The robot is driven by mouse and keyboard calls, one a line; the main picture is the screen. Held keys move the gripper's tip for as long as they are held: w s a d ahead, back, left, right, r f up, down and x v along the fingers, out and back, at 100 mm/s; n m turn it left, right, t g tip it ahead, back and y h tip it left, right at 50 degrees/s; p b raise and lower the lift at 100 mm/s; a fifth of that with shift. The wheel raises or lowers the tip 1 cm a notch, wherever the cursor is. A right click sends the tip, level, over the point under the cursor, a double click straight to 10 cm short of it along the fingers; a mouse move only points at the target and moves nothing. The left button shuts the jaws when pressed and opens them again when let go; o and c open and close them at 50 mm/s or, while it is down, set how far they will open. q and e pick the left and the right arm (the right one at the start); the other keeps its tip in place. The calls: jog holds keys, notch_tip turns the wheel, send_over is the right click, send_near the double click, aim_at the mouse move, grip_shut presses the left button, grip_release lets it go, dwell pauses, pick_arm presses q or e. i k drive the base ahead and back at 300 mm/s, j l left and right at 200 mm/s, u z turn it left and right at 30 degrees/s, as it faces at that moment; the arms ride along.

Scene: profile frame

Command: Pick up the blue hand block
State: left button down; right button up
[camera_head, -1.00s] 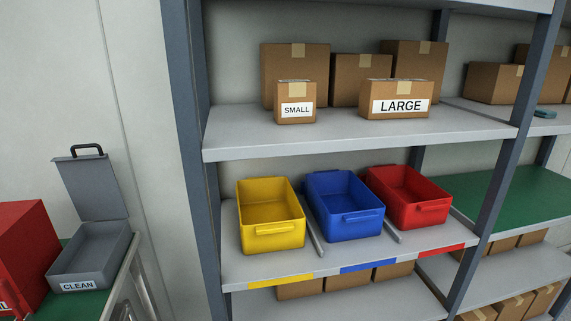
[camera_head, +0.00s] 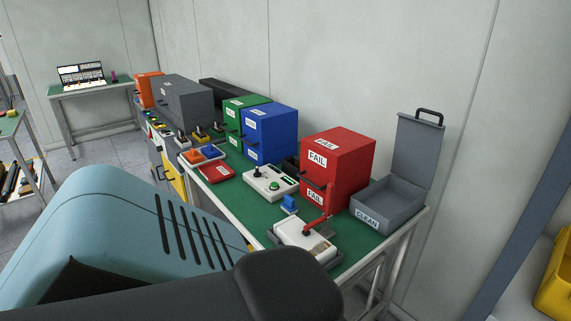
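A small blue block (camera_head: 290,203) stands on the green bench top, just behind a white device with a red lever (camera_head: 308,233). It is small in the picture, so I cannot tell its exact shape or whether it touches the device. I see no other small blue block clearly enough to name it the hand block. Neither of my grippers shows. A large light-blue and black part of my own body fills the lower left and bottom, hiding the near part of the bench.
The green bench (camera_head: 228,197) carries a red FAIL cabinet (camera_head: 337,168), an open grey CLEAN box (camera_head: 386,205), blue (camera_head: 270,133) and green (camera_head: 235,120) cabinets, and a control box with a green button (camera_head: 270,184). A yellow bin (camera_head: 556,280) is at the right edge.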

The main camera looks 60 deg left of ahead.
aim_at(288, 206)
jog(key=u, duration=2)
jog(key=i+j+z, duration=0.15)
jog(key=z, duration=0.35)
jog(key=i+j+z, duration=0.1)
jog(key=j+z, duration=0.35)
jog(key=i+j+z, duration=0.2)
jog(key=j, duration=0.2)
jog(key=j+z, duration=0.2)
jog(key=j, duration=0.15)
jog(key=j+z, duration=0.2)
jog(key=j, duration=1.65)
